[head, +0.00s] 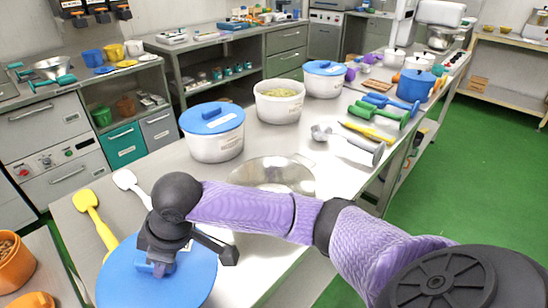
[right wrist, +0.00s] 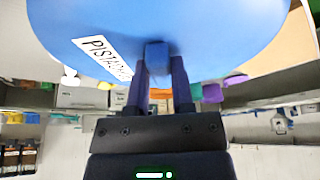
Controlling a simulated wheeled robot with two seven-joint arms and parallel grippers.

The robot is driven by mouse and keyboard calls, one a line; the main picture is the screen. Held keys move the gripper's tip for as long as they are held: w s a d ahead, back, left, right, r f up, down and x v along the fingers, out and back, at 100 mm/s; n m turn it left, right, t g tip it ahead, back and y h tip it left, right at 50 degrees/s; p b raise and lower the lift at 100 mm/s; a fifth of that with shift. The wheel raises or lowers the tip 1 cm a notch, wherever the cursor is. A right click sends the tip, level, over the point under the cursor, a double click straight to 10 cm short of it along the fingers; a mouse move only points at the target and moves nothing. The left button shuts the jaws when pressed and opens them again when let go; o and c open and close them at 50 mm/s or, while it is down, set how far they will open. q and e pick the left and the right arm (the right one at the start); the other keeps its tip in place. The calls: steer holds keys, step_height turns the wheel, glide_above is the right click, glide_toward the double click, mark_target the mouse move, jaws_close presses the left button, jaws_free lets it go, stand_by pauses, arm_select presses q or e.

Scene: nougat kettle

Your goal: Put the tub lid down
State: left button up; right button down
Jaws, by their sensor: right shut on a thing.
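My right gripper (head: 160,262) is shut on the raised handle of a round blue tub lid (head: 190,290). In the right wrist view the two dark fingers (right wrist: 160,75) pinch the blue handle, and the lid (right wrist: 220,30) carries a white label beginning "PISTA". The lid is over the near left end of the steel table; I cannot tell whether it touches the top. A white tub (head: 280,108) with pale green contents stands open farther back. My left gripper is not in view.
A yellow utensil (head: 92,215) and a white one (head: 128,182) lie beside the lid. A shiny steel bowl (head: 272,172) is behind my right arm. Blue-lidded tubs (head: 215,145) (head: 324,82) flank the open tub. Scoops (head: 350,145) lie along the right.

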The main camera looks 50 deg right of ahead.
mark_target(179, 267)
steer(key=shift+w+r+n, duration=0.35)
steer(key=shift+r+n, duration=0.05)
steer(key=shift+r, duration=0.25)
step_height(179, 267, down, 10)
steer(key=b, duration=0.4)
steer(key=shift+f, duration=0.25)
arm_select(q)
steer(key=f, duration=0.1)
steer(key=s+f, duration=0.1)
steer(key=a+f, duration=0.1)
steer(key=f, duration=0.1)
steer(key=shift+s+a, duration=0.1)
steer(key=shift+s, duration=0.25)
arm_select(e)
steer(key=shift+r, duration=0.15)
